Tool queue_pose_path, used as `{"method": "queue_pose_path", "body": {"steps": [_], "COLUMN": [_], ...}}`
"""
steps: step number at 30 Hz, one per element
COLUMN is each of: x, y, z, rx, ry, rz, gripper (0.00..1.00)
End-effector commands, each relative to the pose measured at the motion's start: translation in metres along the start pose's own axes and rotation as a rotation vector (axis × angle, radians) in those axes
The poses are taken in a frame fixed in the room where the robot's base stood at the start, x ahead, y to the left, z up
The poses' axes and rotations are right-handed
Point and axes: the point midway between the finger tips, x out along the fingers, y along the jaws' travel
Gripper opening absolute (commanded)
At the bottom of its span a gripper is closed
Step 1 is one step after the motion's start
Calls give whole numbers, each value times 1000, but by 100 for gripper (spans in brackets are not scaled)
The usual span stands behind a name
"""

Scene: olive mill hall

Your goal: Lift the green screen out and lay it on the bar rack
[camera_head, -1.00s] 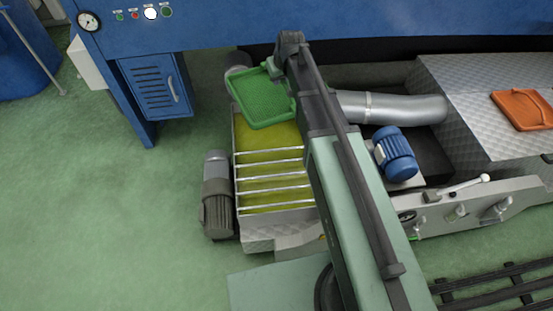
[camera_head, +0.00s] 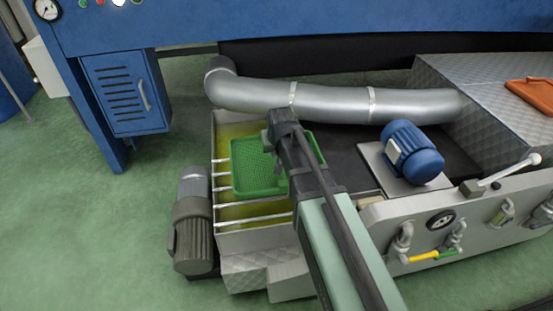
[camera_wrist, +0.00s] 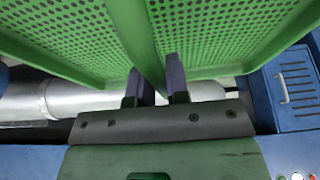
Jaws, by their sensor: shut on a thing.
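The green screen (camera_head: 262,168), a shallow perforated tray, is roughly level over the pale bars of the bar rack (camera_head: 252,219), which span a basin of yellow-green liquid. I cannot tell whether it touches the bars. My gripper (camera_wrist: 156,80) is shut on the middle rib of the green screen, which fills the top of the wrist view (camera_wrist: 80,28). In the head view my arm covers part of the screen's right side and the jaws themselves.
A grey motor (camera_head: 193,222) stands left of the basin. A silver pipe (camera_head: 330,102) runs behind it. Floor at left is clear.

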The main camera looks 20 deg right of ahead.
Motion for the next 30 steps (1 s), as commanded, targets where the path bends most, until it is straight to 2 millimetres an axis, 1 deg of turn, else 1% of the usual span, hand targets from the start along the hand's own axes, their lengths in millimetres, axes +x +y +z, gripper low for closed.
{"method": "queue_pose_path", "body": {"steps": [5,8,15,19,23,30], "x": [8,18,51,65,72,70], "y": [0,0,0,0,0,0], "z": [3,7,21,27,29,29], "rx": [-1,-1,-1,-1,-1,-1], "ry": [0,0,0,0,0,0], "rz": [0,0,-1,-1,-1,-1], "gripper": [0,0,0,0,0,0]}}
